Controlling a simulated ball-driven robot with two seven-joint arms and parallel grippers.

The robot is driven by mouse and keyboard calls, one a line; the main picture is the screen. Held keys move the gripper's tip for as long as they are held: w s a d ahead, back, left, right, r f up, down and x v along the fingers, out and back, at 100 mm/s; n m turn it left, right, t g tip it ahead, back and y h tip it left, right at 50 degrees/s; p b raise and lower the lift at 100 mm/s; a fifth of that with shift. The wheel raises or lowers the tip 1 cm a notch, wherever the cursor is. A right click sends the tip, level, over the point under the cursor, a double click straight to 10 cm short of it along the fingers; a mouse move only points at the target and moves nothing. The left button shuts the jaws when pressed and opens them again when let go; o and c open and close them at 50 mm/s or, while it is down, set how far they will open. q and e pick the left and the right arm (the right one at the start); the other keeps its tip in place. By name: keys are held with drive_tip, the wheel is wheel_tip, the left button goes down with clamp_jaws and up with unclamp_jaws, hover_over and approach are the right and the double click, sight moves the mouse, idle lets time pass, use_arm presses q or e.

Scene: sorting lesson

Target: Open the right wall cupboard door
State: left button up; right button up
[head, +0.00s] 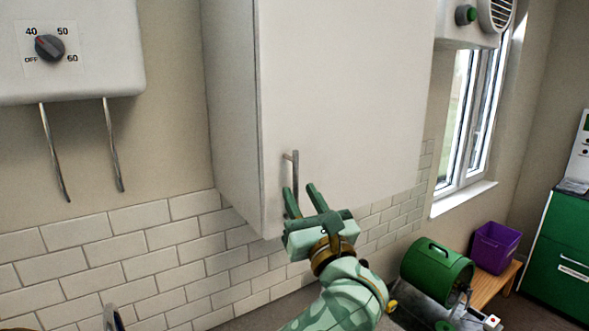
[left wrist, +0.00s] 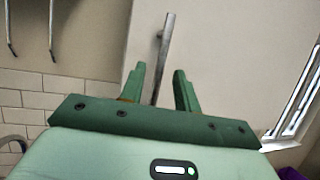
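The white wall cupboard (head: 340,90) has its door shut in the head view. Its upright metal bar handle (head: 294,170) is near the door's lower left edge. My left gripper (head: 301,188) is open just below and in front of the handle, fingers pointing up toward the door. In the left wrist view, the handle (left wrist: 163,55) runs down, slightly tilted, to between the two spread fingers (left wrist: 158,70). I cannot tell whether a finger touches it. The handle's lower end is partly hidden by the gripper. My right gripper is not in view.
A white heater box (head: 80,80) with a dial and two pipes hangs at left. At right are a window (head: 468,120), a green drum (head: 435,270), a purple bin (head: 495,247) and a green cabinet (head: 560,245). Tiled wall lies under the cupboard.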

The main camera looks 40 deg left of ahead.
sight(297, 187)
use_arm(q)
drive_tip(key=p+x, duration=0.1)
drive_tip(key=x, duration=0.2)
drive_tip(key=shift+r, duration=0.3)
drive_tip(key=shift+w+a, duration=0.15)
drive_tip(key=shift+a, duration=0.15)
drive_tip(key=shift+d, duration=0.1)
clamp_jaws()
drive_tip(key=shift+f, duration=0.1)
